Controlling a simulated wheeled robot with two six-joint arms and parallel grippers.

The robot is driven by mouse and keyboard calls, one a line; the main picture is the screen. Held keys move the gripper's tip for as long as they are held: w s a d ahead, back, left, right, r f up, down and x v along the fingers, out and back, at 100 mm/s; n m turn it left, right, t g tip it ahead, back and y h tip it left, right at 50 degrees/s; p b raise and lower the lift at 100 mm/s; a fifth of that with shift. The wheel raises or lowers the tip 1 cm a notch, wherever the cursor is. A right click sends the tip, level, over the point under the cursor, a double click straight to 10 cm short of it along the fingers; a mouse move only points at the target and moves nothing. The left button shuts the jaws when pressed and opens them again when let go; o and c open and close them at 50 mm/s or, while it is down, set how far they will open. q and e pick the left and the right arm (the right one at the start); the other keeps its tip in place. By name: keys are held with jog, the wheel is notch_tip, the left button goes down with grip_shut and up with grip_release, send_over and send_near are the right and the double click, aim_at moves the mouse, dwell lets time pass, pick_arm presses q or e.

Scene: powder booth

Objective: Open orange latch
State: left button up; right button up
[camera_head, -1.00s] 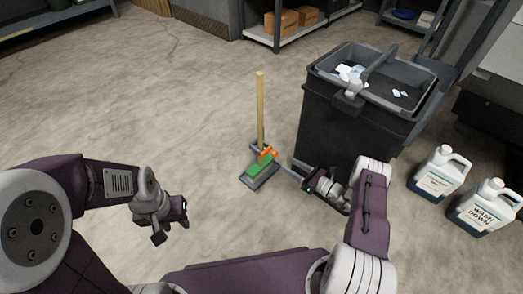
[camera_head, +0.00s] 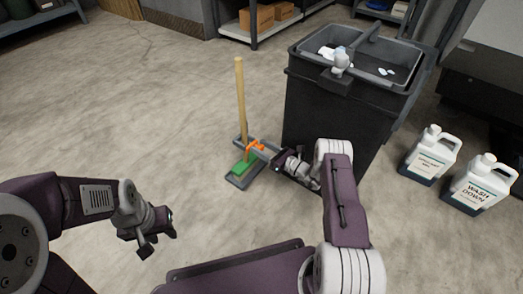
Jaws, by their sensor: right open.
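The orange latch (camera_head: 256,146) sits on a grey bracket around the lower part of an upright wooden handle (camera_head: 241,100). Below it is a green block (camera_head: 243,166) on a grey base plate (camera_head: 236,182) on the floor. My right gripper (camera_head: 262,151) is open, with its grey fingers reaching left close by the latch. I cannot tell whether they touch it. My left gripper (camera_head: 160,242) hangs over bare floor at the lower left, apart from the latch and holding nothing that I can see.
A dark bin (camera_head: 333,115) with a grey tray top stands just behind my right arm. Two white jugs, one a wash down jug (camera_head: 479,186) and the other a smaller-looking jug (camera_head: 431,155), stand at right. Shelves with boxes (camera_head: 257,19) are at the back. The floor at left is clear.

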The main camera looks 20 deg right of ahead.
grip_shut()
dwell(1.4)
